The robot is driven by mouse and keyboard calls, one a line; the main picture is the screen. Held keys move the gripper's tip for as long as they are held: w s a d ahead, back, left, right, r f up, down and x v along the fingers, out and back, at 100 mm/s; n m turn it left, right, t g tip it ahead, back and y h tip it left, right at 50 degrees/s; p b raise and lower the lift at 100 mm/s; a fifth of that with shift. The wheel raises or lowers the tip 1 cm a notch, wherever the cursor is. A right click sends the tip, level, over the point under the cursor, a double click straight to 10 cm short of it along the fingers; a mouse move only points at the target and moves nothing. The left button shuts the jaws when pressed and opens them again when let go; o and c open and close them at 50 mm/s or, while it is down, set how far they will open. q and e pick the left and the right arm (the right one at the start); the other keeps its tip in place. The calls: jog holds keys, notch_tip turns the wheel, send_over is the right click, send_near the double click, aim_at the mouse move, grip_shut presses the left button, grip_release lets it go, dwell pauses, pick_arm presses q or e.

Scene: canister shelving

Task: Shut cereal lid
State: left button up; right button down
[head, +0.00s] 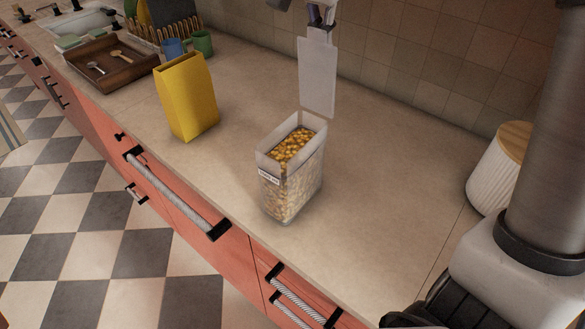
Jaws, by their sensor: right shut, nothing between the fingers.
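The cereal container (290,182) is a clear, upright box standing on the counter, filled with yellow-brown cereal and with a small label near its rim. Its top is open. The pale lid (318,78) stands raised, nearly upright, above the container's back edge. My right gripper (320,17) is at the top edge of the picture, pointing down at the lid's upper end. It is shut and empty; whether it touches the lid is unclear. The rest of its hand is cut off by the frame. My left gripper is not in view.
A yellow box (187,97) stands to the container's left on the counter (385,165). Farther left are a wooden tray (113,83) with utensils, cups and a dish rack. A white ribbed canister (492,175) stands at the right. The counter around the container is clear.

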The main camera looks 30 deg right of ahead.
dwell(0.3)
jog(key=shift+s+a+f, duration=0.15)
jog(key=shift+s+a, duration=0.05)
jog(key=shift+a, duration=0.3)
jog(key=shift+s+a+f, duration=0.15)
jog(key=shift+a, duration=0.35)
jog(key=a+p+v, duration=0.2)
jog(key=p+v, duration=1.4)
jog(key=shift+s+a+f+p, duration=0.15)
jog(key=shift+s+f+p, duration=0.15)
jog(key=shift+s, duration=0.1)
jog(key=shift+w, duration=0.1)
